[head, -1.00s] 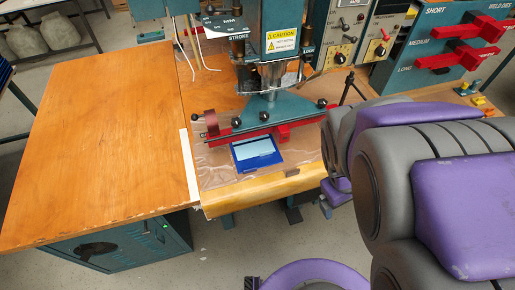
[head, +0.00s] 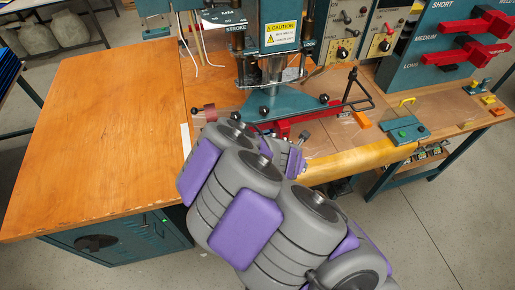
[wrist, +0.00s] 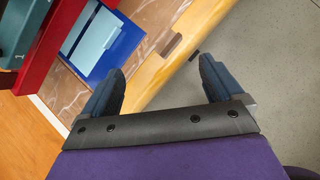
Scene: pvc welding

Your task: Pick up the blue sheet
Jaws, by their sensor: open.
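The blue sheet (wrist: 124,48) lies flat on the machine's bed in the wrist view, with a light blue piece (wrist: 95,38) on top of it. In the head view my arm hides the sheet. My gripper (wrist: 163,82) is open and empty. Its left finger is close to the sheet's near corner in the picture. Its right finger is over the floor, beyond the wooden front edge. I cannot tell how high the fingers are above the bed.
The welding press (head: 283,100) with its red bar (head: 300,122) stands just behind the bed. The rounded wooden front edge (head: 350,160) runs along the bed. A bare wooden table (head: 100,140) is at the left. Control panels (head: 440,50) stand at the back right.

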